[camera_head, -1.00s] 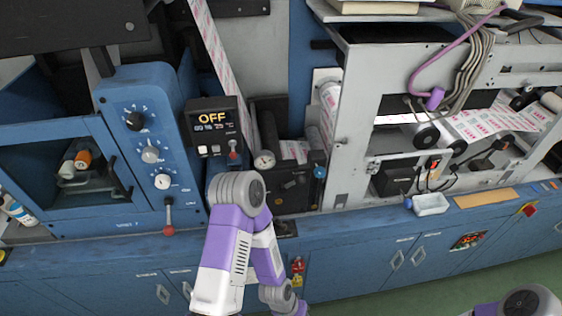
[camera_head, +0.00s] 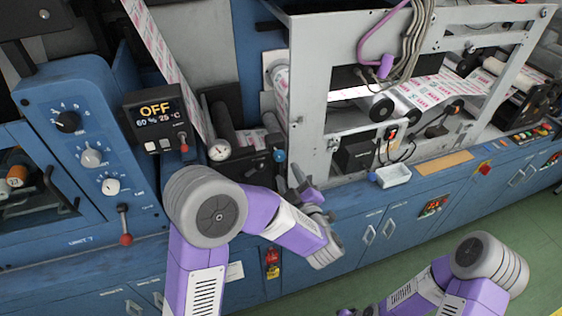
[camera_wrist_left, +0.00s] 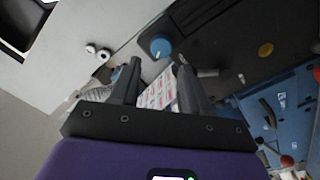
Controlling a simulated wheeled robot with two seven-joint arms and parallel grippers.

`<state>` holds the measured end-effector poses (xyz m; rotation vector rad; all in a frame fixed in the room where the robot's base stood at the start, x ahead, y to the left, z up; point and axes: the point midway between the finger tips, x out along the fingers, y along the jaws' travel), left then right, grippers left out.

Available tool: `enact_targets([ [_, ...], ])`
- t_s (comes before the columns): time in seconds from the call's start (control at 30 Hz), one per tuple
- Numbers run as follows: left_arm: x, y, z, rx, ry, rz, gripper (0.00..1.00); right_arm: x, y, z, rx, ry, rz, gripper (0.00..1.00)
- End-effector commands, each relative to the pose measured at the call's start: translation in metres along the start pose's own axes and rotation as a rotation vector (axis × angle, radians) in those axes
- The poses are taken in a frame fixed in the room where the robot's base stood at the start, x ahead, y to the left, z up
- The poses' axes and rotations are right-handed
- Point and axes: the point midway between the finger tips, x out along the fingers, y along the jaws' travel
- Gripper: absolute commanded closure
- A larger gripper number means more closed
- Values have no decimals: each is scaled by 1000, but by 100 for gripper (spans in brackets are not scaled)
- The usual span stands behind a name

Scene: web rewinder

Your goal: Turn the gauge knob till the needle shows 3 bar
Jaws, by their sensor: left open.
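The round white gauge (camera_head: 219,152) sits on the dark panel left of centre in the head view. Its needle is too small to read. A blue knob (camera_head: 279,156) is to its right, next to the white frame's post. I take it for the gauge knob. It also shows in the left wrist view (camera_wrist_left: 161,48), beyond the fingertips and roughly between them. My left gripper (camera_head: 304,184) is open and empty, just below and right of the blue knob, apart from it. In the left wrist view both fingers of the left gripper (camera_wrist_left: 155,68) stand spread.
The blue control panel (camera_head: 85,130) with several knobs and a red-tipped lever (camera_head: 126,240) stands at left. A display box (camera_head: 155,115) reads OFF. The white machine frame (camera_head: 308,100) rises close beside the knob. A white tray (camera_head: 392,175) rests on the ledge at right.

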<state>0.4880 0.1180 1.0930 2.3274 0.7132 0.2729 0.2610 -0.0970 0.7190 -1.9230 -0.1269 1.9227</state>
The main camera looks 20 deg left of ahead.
Motion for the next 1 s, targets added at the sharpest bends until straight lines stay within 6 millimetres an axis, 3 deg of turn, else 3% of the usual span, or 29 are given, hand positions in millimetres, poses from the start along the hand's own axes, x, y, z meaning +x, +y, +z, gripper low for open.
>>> enact_targets([
  [0.4,61,-1,0,1,0,-2,54,-3,-1,0,0,0,0,100],
  [0.77,69,-1,0,3,-2,0,54,-3,-1,0,0,0,0,100],
  [0.8,69,-1,0,3,-2,0,56,-3,-1,0,0,0,0,100],
  [1.0,69,-1,0,3,-2,0,86,-3,-1,0,0,0,0,100],
])
